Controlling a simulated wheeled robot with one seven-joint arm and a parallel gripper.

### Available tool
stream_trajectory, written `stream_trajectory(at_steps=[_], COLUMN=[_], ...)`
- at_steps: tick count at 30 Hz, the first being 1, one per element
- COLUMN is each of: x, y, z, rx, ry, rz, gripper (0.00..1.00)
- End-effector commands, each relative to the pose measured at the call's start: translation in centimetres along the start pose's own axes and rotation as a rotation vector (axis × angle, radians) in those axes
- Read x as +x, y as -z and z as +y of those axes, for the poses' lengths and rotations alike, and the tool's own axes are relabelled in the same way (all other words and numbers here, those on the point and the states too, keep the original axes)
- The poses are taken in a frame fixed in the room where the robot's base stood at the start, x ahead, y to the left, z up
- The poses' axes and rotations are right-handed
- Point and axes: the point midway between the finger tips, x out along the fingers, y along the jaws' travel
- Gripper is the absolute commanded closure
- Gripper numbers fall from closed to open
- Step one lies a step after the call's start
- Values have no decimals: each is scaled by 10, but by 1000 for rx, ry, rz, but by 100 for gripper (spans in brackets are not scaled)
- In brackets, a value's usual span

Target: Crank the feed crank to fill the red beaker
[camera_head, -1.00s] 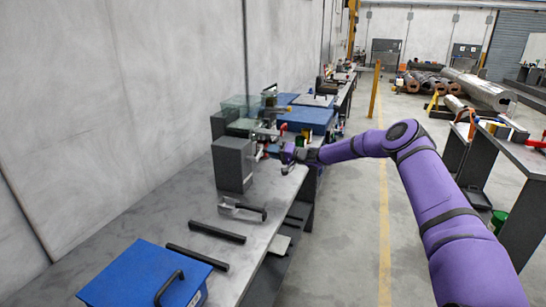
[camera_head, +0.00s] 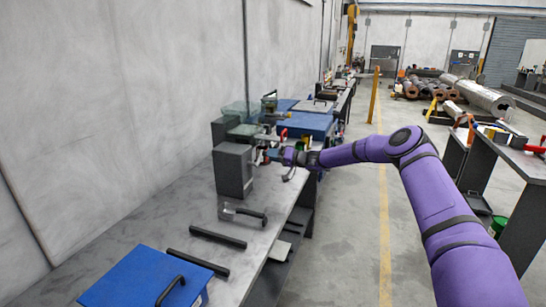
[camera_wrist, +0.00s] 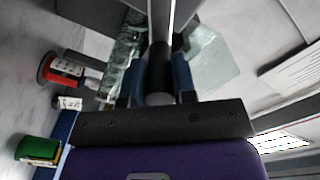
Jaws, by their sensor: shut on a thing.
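In the wrist view my gripper (camera_wrist: 158,92) is shut on a dark, rounded crank handle (camera_wrist: 158,68), with one finger on each side. In the head view my gripper (camera_head: 270,155) is beside the grey apparatus block (camera_head: 233,171); the crank there is too small to make out. A red round vessel with a white label, likely the red beaker (camera_wrist: 64,70), stands left of the gripper in the wrist view. Its contents cannot be seen. A clear glassy container (camera_wrist: 215,62) shows beyond the handle; clear barrels (camera_head: 241,112) sit above the block in the head view.
A green vessel (camera_wrist: 40,150) lies at lower left in the wrist view. Blue cases (camera_head: 308,124) stand beyond the apparatus. Black bar handles (camera_head: 218,237) and a blue lidded box (camera_head: 146,275) are on the near bench. The aisle floor right of the bench is free.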

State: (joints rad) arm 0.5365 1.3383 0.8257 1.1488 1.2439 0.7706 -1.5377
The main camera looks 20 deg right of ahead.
Motion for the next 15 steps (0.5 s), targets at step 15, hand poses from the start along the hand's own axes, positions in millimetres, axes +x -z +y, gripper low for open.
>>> stream_trajectory(at_steps=[15], x=[-6], y=[0], z=[0], rx=[1], ry=[-1], rz=[0], gripper=[49])
